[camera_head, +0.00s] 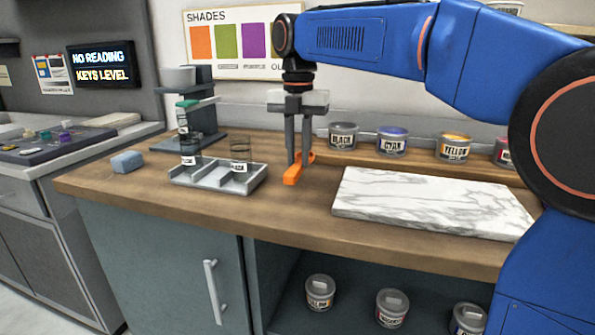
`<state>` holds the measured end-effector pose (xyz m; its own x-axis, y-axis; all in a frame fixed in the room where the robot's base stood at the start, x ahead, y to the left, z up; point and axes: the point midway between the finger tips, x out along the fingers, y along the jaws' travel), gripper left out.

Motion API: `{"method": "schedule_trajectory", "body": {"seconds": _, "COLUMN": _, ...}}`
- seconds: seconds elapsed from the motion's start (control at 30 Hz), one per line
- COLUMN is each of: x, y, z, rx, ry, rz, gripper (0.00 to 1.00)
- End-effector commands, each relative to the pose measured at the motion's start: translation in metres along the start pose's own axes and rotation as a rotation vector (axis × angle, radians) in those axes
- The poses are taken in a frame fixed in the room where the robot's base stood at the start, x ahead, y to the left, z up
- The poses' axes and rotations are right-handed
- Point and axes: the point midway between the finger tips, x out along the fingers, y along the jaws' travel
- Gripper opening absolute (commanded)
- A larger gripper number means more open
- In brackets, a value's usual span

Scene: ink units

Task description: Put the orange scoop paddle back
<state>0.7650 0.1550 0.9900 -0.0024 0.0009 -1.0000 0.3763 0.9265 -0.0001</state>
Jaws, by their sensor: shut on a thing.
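The orange scoop paddle (295,173) is near the middle of the wooden counter, to the right of the grey tray. My gripper (298,158) points down and is shut on the paddle, with its fingers at the paddle's far part. The paddle's near end is at or just above the counter; I cannot tell whether it touches. Part of the paddle is hidden behind the fingers.
A grey divided tray (225,188) with two clear cups stands left. A white marble slab (430,200) lies right. Behind it are several ink tins (392,141). A blue-grey block (127,162) and a grey stand (200,115) are at the left.

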Motion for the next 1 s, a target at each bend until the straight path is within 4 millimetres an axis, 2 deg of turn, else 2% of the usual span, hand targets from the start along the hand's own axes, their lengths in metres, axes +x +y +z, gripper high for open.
{"method": "schedule_trajectory", "body": {"seconds": 0.37, "x": 0.039, "y": -0.001, "z": 0.000, "rx": 0.001, "ry": 0.001, "rz": -0.001, "gripper": 0.00}}
{"method": "schedule_trajectory", "body": {"seconds": 0.7, "x": 0.043, "y": 0.000, "z": 0.000, "rx": 0.001, "ry": 0.001, "rz": 0.000, "gripper": 0.00}}
{"method": "schedule_trajectory", "body": {"seconds": 0.73, "x": 0.043, "y": 0.000, "z": 0.000, "rx": 0.001, "ry": 0.000, "rz": 0.000, "gripper": 0.23}}
{"method": "schedule_trajectory", "body": {"seconds": 0.8, "x": 0.043, "y": 0.000, "z": 0.000, "rx": 0.001, "ry": 0.000, "rz": 0.000, "gripper": 0.37}}
{"method": "schedule_trajectory", "body": {"seconds": 1.0, "x": 0.043, "y": 0.000, "z": 0.000, "rx": 0.001, "ry": 0.001, "rz": 0.000, "gripper": 0.37}}
